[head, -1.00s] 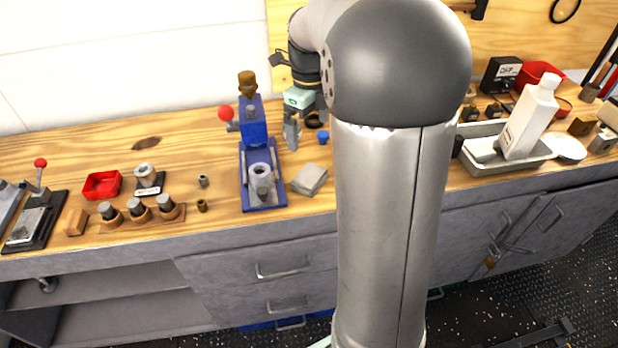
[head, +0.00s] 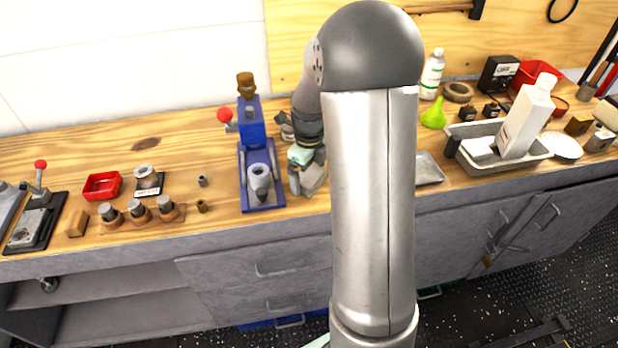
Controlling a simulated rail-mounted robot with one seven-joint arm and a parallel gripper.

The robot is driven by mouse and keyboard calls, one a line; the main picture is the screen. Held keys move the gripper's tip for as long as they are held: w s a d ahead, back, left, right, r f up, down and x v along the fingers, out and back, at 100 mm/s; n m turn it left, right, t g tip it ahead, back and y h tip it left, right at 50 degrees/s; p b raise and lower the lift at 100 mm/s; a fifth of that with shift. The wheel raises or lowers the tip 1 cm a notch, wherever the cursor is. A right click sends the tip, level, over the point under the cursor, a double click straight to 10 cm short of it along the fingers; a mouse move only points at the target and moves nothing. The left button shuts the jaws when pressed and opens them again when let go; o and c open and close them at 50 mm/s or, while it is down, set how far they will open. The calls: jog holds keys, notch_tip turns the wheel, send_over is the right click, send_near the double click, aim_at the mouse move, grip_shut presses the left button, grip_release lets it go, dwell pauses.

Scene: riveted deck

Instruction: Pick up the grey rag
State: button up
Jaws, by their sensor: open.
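The grey rag (head: 315,181) is a small folded cloth on the wooden bench, just right of the blue press. My gripper (head: 299,186) is low over the bench at the rag's left side, its jaws open. The gripper and wrist cover part of the rag. I cannot tell from this view whether the fingers touch it or stand around it.
The blue press (head: 262,198) with a red knob stands close left of my gripper. A shallow metal plate (head: 428,170) lies to the right, and a grey tray (head: 510,160) holding a white bottle (head: 528,118) stands farther right. My arm hides the bench middle.

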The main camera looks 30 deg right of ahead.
jog(key=shift+f, duration=0.2)
jog(key=c, duration=1)
jog(key=shift+r, duration=0.1)
